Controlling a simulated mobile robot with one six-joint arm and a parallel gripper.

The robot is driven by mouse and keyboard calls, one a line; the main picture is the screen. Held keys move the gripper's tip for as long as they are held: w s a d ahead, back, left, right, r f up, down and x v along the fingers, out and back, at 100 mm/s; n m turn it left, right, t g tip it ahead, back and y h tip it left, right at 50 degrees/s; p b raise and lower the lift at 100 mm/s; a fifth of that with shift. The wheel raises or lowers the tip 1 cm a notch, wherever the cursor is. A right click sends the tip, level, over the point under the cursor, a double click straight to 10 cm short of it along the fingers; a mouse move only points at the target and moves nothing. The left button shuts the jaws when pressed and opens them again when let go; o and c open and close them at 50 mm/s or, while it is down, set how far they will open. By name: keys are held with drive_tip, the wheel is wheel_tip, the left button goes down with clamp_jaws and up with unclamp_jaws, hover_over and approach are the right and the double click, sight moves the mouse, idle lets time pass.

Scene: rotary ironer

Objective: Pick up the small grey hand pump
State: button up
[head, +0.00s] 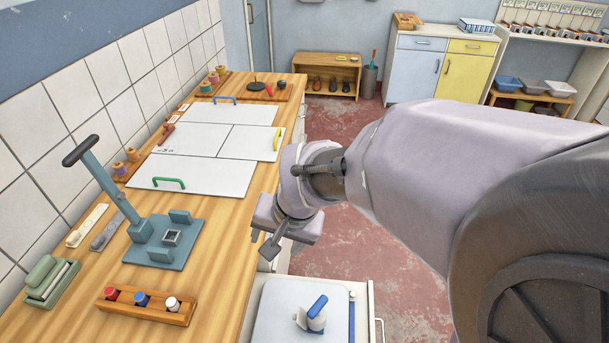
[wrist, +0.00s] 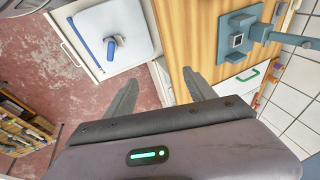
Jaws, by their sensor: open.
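A small pale grey thing with a blue handle (head: 315,317) lies on a white lidded or flat-topped surface (head: 275,305) at the bottom of the head view. It looks like the hand pump, though its details are too small to be sure. It also shows in the wrist view (wrist: 117,41), on the white top at upper left. My gripper (head: 268,243) hangs above and beyond it, beside the wooden counter edge. The jaws in the wrist view (wrist: 160,80) are apart with nothing between them.
The wooden counter (head: 215,255) on the left holds a teal lever press (head: 165,242), a rack of small bottles (head: 145,305) and white boards (head: 200,172). A blue bar (head: 351,318) lies along the white top's right edge. Red floor (head: 375,265) is open beyond.

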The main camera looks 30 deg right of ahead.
drive_tip(key=w+d+f+m+g+p, duration=0.1)
drive_tip(key=w+d+f+p, duration=0.1)
drive_tip(key=w+d+f, duration=0.15)
drive_tip(key=m+g+h+p, duration=0.1)
drive_tip(key=m+g+p, duration=0.2)
drive_tip(key=m+p, duration=0.25)
approach(321, 303)
drive_tip(key=shift+n, duration=0.35)
wheel_tip(321, 303, down, 11)
drive_tip(key=b, duration=1.1)
drive_tip(key=shift+a+f, duration=0.2)
drive_tip(key=shift+f, duration=0.05)
drive_tip(key=f+b, duration=0.1)
drive_tip(key=b, duration=0.1)
drive_tip(key=f+b, duration=0.2)
drive_tip(key=a+f+b, duration=0.1)
drive_tip(key=f+b, duration=0.1)
drive_tip(key=shift+f+b, duration=0.2)
drive_tip(key=shift+b, duration=0.2)
drive_tip(key=shift+r, duration=0.2)
drive_tip(key=c, duration=1.4)
drive_tip(key=shift+o, duration=0.2)
drive_tip(key=shift+r+p, duration=0.15)
drive_tip(key=shift+p, duration=0.2)
